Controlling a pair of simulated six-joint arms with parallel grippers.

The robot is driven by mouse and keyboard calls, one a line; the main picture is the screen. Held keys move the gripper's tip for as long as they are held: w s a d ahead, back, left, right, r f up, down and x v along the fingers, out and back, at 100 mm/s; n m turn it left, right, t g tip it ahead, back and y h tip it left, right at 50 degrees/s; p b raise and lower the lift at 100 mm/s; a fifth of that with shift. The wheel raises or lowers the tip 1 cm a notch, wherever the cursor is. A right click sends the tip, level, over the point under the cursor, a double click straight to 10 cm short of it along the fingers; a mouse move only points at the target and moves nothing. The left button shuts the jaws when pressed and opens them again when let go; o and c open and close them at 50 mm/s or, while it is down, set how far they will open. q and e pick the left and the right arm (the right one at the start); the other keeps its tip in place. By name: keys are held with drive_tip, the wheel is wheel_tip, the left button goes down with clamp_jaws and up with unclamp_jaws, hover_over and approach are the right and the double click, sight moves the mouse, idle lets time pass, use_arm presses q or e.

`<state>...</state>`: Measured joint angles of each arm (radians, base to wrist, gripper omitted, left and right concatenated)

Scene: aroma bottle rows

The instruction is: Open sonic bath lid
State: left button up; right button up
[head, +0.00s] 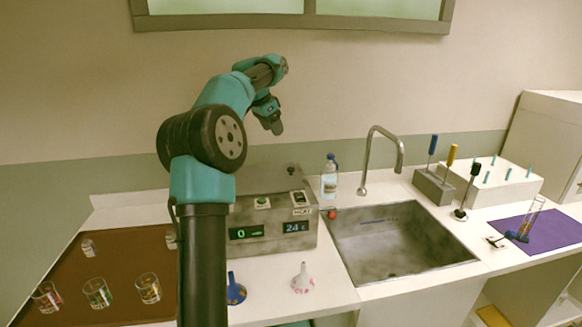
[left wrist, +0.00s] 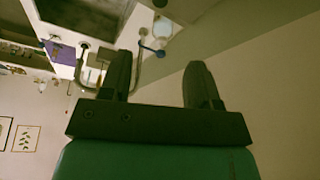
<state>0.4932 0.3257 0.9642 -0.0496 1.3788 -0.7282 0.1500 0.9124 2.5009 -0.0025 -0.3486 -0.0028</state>
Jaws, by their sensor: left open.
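The sonic bath (head: 272,215) is a grey box with a green display, a blue display reading 24 C and buttons on its sloped front. A small dark knob (head: 291,170) shows at its upper back. The lid seems to lie flat on top, but my left arm hides the bath's left part. My left gripper (head: 270,115) hangs in the air above and behind the bath, apart from it. In the left wrist view its two dark fingers (left wrist: 160,80) are spread with nothing between them. My right gripper is not in view.
A sink (head: 400,245) with a tall tap (head: 385,150) and a bottle (head: 329,178) stand right of the bath. Funnels (head: 302,280) stand in front. Glasses (head: 97,292) stand on a brown mat (head: 120,250) at left. Tool holder (head: 433,187) and purple mat (head: 545,232) lie far right.

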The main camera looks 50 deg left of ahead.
sight(291, 168)
use_arm(q)
drive_tip(key=x, duration=1.7)
drive_tip(key=shift+w+d+f, duration=0.1)
drive_tip(key=shift+f, duration=0.1)
drive_tip(key=shift+c, duration=0.4)
clamp_jaws()
